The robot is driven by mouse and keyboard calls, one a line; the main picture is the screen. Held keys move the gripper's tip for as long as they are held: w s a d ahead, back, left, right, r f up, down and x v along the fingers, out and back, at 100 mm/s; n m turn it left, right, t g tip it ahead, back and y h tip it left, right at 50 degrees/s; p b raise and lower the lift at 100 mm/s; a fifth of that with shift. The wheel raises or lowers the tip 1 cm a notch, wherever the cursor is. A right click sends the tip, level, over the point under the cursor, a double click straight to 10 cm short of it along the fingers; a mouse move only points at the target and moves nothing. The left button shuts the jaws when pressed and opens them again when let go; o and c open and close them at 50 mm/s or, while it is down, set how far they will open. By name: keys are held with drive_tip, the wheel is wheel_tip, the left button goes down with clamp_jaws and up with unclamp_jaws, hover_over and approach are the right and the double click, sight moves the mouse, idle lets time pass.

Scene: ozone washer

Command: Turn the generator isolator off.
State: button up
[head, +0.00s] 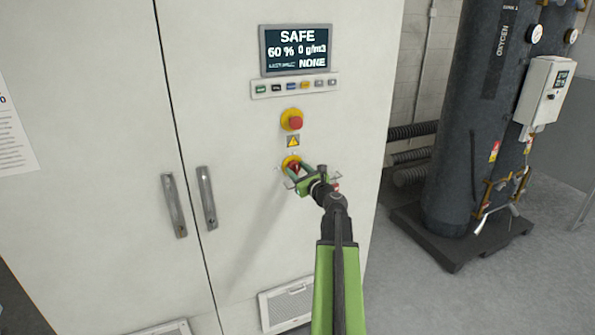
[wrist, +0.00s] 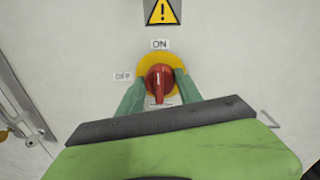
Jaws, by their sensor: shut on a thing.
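The generator isolator is a red rotary knob (head: 292,165) on a yellow round plate, on the white cabinet's right door. In the wrist view the knob (wrist: 159,80) has an ON label (wrist: 160,44) above it and an OFF label (wrist: 123,76) to its left. Its raised grip looks about upright, in line with ON. My gripper (head: 297,175) reaches it from the front right. In the wrist view its green fingers (wrist: 158,89) sit on the knob's left and right sides, shut on it. The knob's lower end is partly hidden by my gripper.
Above the isolator are a warning sign (head: 293,141), a red emergency stop button (head: 295,123), a row of small buttons (head: 295,86) and a screen (head: 297,50) reading SAFE. Door handles (head: 207,197) stand to the left. A dark oxygen tank (head: 470,130) stands at right.

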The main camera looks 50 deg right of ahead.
drive_tip(key=shift+n, duration=0.3)
drive_tip(key=n, duration=0.3)
drive_tip(key=shift+p, duration=0.35)
drive_tip(key=n, duration=0.4)
drive_tip(key=shift+a+n+g, duration=0.15)
drive_tip(key=shift+n+g, duration=0.25)
drive_tip(key=n, duration=0.4)
drive_tip(key=shift+h+p, duration=0.3)
drive_tip(key=shift+p, duration=0.1)
drive_tip(key=n, duration=0.4)
drive_tip(key=shift+a+f+n, duration=0.1)
drive_tip(key=shift+n, duration=0.2)
drive_tip(key=o, duration=1.4)
